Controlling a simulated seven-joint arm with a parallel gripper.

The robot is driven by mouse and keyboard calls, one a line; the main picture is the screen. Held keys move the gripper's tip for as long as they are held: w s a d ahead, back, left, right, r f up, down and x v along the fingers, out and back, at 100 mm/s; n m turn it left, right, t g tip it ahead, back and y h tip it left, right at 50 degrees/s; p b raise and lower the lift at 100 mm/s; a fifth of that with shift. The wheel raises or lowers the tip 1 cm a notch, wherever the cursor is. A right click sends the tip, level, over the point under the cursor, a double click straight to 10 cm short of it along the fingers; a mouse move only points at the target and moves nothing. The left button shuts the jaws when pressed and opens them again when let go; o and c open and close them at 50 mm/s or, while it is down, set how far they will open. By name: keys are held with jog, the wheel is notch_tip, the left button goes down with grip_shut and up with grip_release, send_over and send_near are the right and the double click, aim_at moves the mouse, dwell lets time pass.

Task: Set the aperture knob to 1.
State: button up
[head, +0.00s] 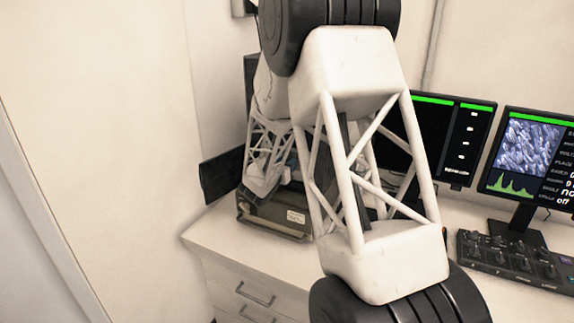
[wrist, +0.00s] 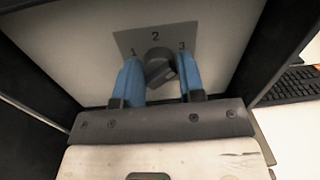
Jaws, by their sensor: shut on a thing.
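The aperture knob (wrist: 157,72) is dark and round with a raised grip bar. It sits on a grey plate (wrist: 126,38) marked 1 at left, 2 at top and 3 at right. My gripper (wrist: 158,62) has its two blue fingers on either side of the knob and is shut on it. The fingers partly cover the knob's sides, and I cannot tell for sure which number it points at.
Dark panels (wrist: 36,55) flank the knob's pale face in the wrist view. Monitors (head: 535,160) and a black control panel (head: 515,262) are at right. A keyboard (wrist: 286,88) shows in the wrist view.

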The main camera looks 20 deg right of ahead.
jog(key=n, duration=0.6)
jog(key=shift+w+a, duration=0.1)
jog(key=shift+a, duration=0.05)
jog(key=n+t, duration=0.1)
jog(key=n, duration=0.5)
jog(key=shift+f, duration=0.15)
jog(key=n, duration=0.5)
jog(key=shift+f+n, duration=0.15)
jog(key=shift+n, duration=0.15)
jog(key=n, duration=0.5)
jog(key=shift+n, duration=0.3)
jog(key=shift+t+y, duration=0.3)
jog(key=shift+y, duration=0.1)
jog(key=shift+f, duration=0.1)
jog(key=o, duration=0.6)
jog(key=shift+o, duration=1.4)
